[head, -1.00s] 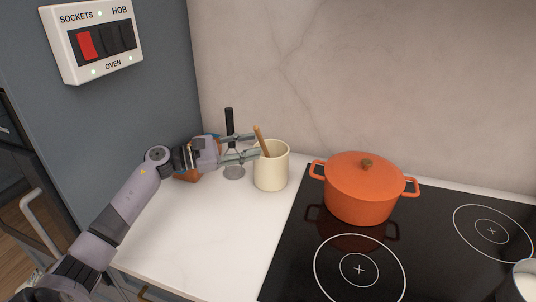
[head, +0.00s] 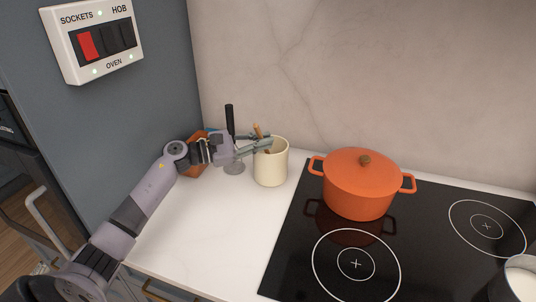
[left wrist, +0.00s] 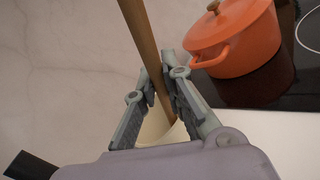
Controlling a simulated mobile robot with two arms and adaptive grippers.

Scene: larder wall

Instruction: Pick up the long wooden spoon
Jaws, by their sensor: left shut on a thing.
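The long wooden spoon (head: 257,130) stands tilted in a cream crock (head: 271,168), its lower end hidden inside. In the left wrist view, the spoon's shaft (left wrist: 143,42) runs down between the two grey fingers into the crock (left wrist: 158,128). My left gripper (head: 266,143) reaches in from the left at the height of the crock's rim and is shut on the spoon. It also shows in the left wrist view (left wrist: 160,90). My right gripper is not in view.
A black-handled utensil (head: 230,122) stands left of the crock, near my left wrist. An orange lidded pot (head: 361,185) sits on the black hob (head: 300,255) to the right. White worktop (head: 205,225) is clear in front of the crock. A wall closes the back.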

